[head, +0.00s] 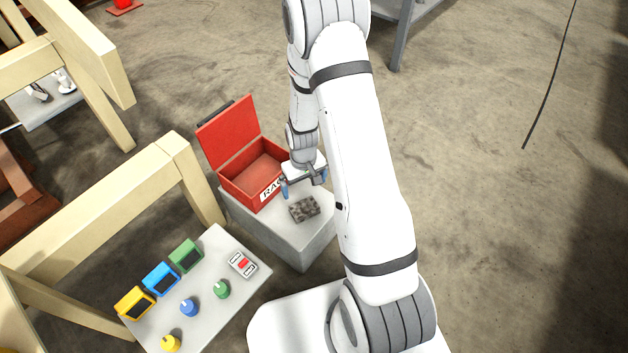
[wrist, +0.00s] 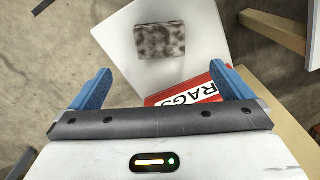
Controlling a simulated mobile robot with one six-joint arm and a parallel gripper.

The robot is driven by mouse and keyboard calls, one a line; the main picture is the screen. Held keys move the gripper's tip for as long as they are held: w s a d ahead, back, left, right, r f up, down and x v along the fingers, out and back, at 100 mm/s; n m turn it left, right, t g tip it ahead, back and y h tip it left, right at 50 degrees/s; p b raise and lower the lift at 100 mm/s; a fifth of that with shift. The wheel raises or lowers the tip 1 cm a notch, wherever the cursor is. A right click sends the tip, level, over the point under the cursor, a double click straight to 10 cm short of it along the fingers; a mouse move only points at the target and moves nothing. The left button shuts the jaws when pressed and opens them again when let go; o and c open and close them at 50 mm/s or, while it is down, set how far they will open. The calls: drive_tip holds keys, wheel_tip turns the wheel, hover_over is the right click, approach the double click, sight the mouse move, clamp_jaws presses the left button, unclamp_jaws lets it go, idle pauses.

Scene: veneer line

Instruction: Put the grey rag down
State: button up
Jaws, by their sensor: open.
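The grey rag (head: 304,209), a small flat piece with dark blotches, lies on the top of a pale grey block (head: 297,232) in front of a red box. In the wrist view the rag (wrist: 160,41) lies flat on the pale top, beyond my fingertips. My gripper (head: 305,186) is open and empty, just above and behind the rag in the head view. Its two blue fingers also show wide apart in the wrist view (wrist: 168,90), with nothing between them touching them. The rag is apart from both fingers.
The open red box (head: 245,190), labelled RAGS, stands beside the rag, lid raised. Wooden frames (head: 100,215) stand at left.

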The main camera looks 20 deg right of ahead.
drive_tip(key=s+r+m, duration=0.1)
drive_tip(key=s+r, duration=0.2)
drive_tip(key=r, duration=0.6)
drive_tip(key=s+r, duration=0.3)
drive_tip(key=r, duration=0.7)
drive_tip(key=s+r+m+t, duration=0.1)
drive_tip(key=s+r, duration=0.9)
drive_tip(key=s, duration=0.2)
drive_tip(key=shift+s+a+r, duration=0.2)
drive_tip(key=shift+s, duration=0.2)
wheel_tip(320, 180, up, 34)
drive_tip(key=t+p, duration=0.1)
drive_tip(key=p, duration=2.9)
drive_tip(key=shift+f+t, duration=0.2)
drive_tip(key=shift+t, duration=0.1)
